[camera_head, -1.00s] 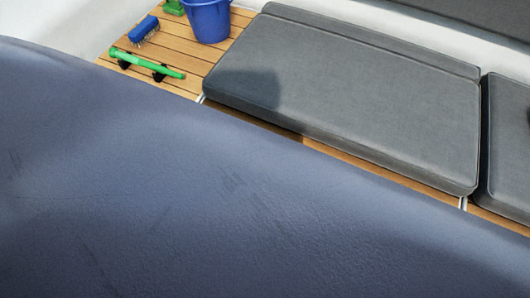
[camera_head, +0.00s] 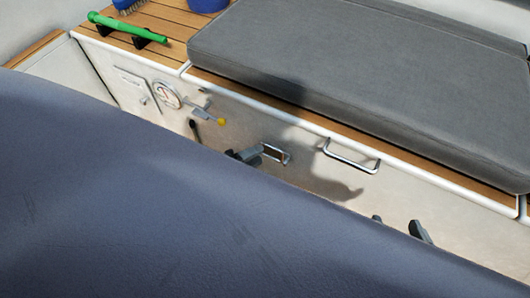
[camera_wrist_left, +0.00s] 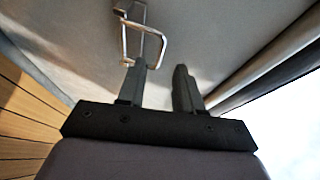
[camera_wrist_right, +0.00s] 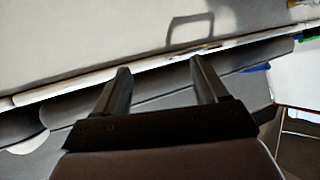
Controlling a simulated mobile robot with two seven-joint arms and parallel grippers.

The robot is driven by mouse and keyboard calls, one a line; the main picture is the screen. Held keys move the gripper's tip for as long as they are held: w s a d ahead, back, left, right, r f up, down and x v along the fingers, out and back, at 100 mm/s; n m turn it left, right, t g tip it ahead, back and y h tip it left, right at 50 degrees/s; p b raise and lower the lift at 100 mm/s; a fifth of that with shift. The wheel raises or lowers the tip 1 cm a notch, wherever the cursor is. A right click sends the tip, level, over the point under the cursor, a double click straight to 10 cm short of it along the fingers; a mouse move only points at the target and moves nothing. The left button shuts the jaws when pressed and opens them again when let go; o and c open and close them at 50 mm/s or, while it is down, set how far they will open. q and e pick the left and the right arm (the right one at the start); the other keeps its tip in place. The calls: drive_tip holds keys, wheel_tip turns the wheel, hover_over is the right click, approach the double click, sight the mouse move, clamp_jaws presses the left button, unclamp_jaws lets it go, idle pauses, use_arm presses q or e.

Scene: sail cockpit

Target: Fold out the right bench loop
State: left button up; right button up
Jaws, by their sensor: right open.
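Two metal loops are on the pale bench front in the head view: a left loop (camera_head: 275,153) and a right loop (camera_head: 352,161), which stands out from the panel. I cannot tell which of them is the task's bench loop. My left gripper (camera_head: 244,156) is beside the left loop. In the left wrist view, its fingers (camera_wrist_left: 161,80) are apart and a metal loop (camera_wrist_left: 153,33) is just beyond the left fingertip; contact is unclear. My right gripper (camera_head: 396,225) is open and empty, below and right of the right loop. The right wrist view shows its spread fingers (camera_wrist_right: 159,64) and a loop-shaped shadow.
A grey cushion (camera_head: 370,70) lies on the wooden bench top above the panel. A green tool (camera_head: 125,27) lies on the slats. A large blue-grey surface (camera_head: 180,220) covers the lower view.

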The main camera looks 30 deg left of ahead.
use_arm(q)
drive_tip(key=shift+b+x, duration=0.45)
drive_tip(key=shift+x, duration=1.65)
use_arm(e)
drive_tip(key=shift+w+a+f+y, duration=0.2)
drive_tip(key=shift+a+y, duration=0.1)
drive_tip(key=shift+a, duration=0.2)
